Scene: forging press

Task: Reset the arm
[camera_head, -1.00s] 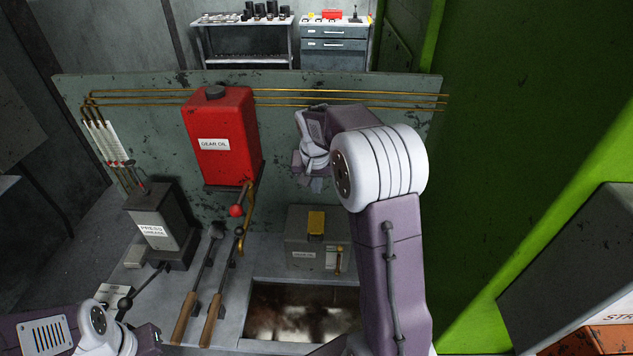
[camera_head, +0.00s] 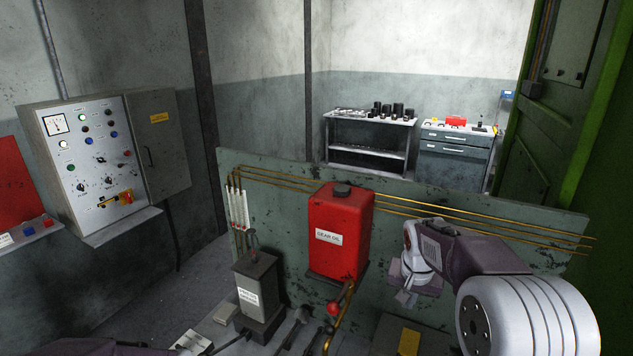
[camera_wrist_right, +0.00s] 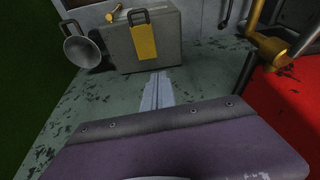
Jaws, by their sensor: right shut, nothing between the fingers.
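My right arm comes in from the lower right in the head view, bent at its large white joint. My right gripper (camera_head: 405,297) hangs in front of the green panel, just right of the red gear oil tank (camera_head: 341,235), apart from it. In the right wrist view its fingers (camera_wrist_right: 157,88) are shut together with nothing between them. A sliver of my left arm shows along the bottom left edge of the head view; its fingers cannot be seen.
The green panel (camera_head: 460,240) carries brass pipes (camera_head: 480,222). A grey grease box (camera_head: 259,290) stands left of the tank. A grey box with a yellow latch (camera_wrist_right: 143,40) and a grey cone (camera_wrist_right: 86,50) show in the wrist view. A control cabinet (camera_head: 95,165) is at left.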

